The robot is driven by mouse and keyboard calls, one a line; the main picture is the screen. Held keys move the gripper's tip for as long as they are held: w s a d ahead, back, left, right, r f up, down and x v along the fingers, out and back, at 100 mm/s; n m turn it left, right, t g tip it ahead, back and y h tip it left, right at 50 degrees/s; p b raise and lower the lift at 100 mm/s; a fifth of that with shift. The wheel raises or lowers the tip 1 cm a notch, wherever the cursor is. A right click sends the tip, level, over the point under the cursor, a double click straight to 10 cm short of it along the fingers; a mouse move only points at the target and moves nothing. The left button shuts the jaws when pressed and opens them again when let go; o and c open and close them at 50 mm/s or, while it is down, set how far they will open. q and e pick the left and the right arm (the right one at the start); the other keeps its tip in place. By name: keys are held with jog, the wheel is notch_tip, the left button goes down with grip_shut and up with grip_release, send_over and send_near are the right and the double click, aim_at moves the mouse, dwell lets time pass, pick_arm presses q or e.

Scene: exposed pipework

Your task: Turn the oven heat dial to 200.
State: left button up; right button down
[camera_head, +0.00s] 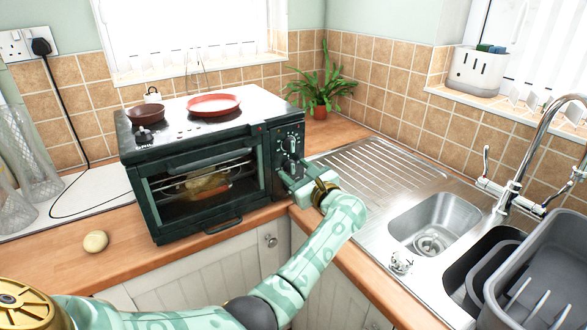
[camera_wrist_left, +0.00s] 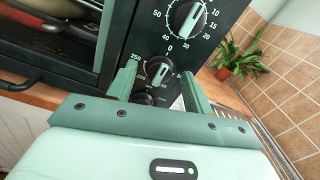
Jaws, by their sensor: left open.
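The black toaster oven (camera_head: 160,150) stands on the wooden counter, its control panel on the right side of its front. In the left wrist view, the heat dial (camera_wrist_left: 158,71) is a small black knob with a light pointer and numbers around it, 250 among them. My left gripper (camera_head: 286,176) is in front of the panel, fingers apart. In the left wrist view its two green fingers (camera_wrist_left: 158,78) stand on either side of the heat dial; I cannot tell whether they touch it. Which number the pointer meets is unclear. My right gripper is not in view.
A larger dial marked 0 to 50 (camera_wrist_left: 187,17) is above the heat dial, and another knob (camera_wrist_left: 145,98) is below. A red plate (camera_head: 213,105) and brown bowl (camera_head: 146,115) sit on the oven. The sink (camera_head: 435,222) is right of my arm.

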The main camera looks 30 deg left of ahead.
pick_arm(q)
jog(key=c, duration=1)
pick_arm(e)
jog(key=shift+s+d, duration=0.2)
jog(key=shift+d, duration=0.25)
